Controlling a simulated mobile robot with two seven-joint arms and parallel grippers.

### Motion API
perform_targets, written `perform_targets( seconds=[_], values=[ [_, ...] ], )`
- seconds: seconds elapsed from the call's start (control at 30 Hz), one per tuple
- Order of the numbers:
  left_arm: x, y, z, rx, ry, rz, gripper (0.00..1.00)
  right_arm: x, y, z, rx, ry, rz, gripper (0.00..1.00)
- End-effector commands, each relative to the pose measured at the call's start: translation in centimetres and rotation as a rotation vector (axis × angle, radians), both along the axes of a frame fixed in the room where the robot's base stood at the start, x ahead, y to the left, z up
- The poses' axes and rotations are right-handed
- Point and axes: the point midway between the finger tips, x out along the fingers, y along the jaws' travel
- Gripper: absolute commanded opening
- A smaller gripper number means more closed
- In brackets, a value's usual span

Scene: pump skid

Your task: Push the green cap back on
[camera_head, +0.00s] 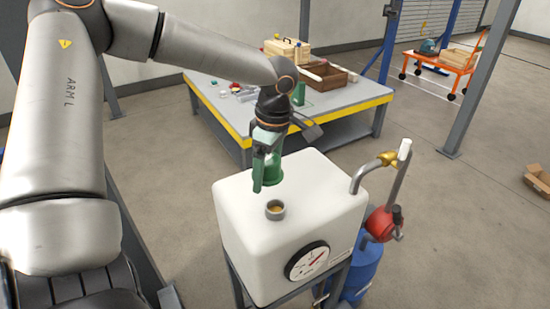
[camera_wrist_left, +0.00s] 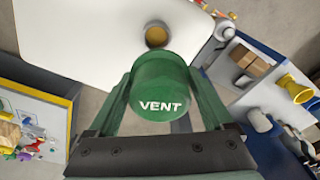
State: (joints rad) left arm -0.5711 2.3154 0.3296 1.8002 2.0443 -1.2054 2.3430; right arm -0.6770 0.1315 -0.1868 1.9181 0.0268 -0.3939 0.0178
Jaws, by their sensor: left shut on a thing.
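The green cap (camera_wrist_left: 160,88), marked VENT, is held between the fingers of my left gripper (camera_head: 265,172). In the wrist view the two green fingers of my left gripper (camera_wrist_left: 162,92) press on either side of it. The white tank (camera_head: 240,235) has a short open neck (camera_head: 275,209) on its top, with a yellowish inside. The neck also shows in the wrist view (camera_wrist_left: 157,36), beyond the cap. In the head view the cap is above the tank top, up and slightly left of the neck, apart from it. My right gripper is not in view.
A dial gauge (camera_head: 307,261) is on the tank's front. A pipe with a brass fitting (camera_head: 387,158) and a red round part (camera_head: 380,223) stand at its right, above a blue drum (camera_head: 362,268). A grey-topped workbench (camera_head: 345,95) with boxes is behind. The tank top around the neck is clear.

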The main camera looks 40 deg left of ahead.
Motion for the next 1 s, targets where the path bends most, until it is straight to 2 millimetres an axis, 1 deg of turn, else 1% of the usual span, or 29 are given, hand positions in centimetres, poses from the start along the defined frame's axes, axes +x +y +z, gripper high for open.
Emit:
perform_targets(
  seconds=[0.03, 0.1, 0.2, 0.47, 0.87, 1.0],
  values=[
    [0.3, -0.7, 0.1, 0.003, 0.003, 0.000, 0.08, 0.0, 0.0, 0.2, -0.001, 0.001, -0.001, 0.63],
    [0.6, -1.4, 0.0, 0.001, 0.003, 0.006, 0.08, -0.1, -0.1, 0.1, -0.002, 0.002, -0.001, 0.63],
    [0.7, -1.7, -0.3, 0.000, 0.000, 0.008, 0.08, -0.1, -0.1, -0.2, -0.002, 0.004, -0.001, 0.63],
    [0.7, -1.6, -1.9, 0.000, 0.000, 0.008, 0.08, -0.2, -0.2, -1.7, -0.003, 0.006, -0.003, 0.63],
    [0.6, -1.5, -5.9, 0.001, 0.000, 0.009, 0.08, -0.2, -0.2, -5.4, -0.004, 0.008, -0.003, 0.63],
    [0.7, -1.5, -5.5, 0.001, -0.001, 0.009, 0.08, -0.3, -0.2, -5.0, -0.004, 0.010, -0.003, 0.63]
  ],
)
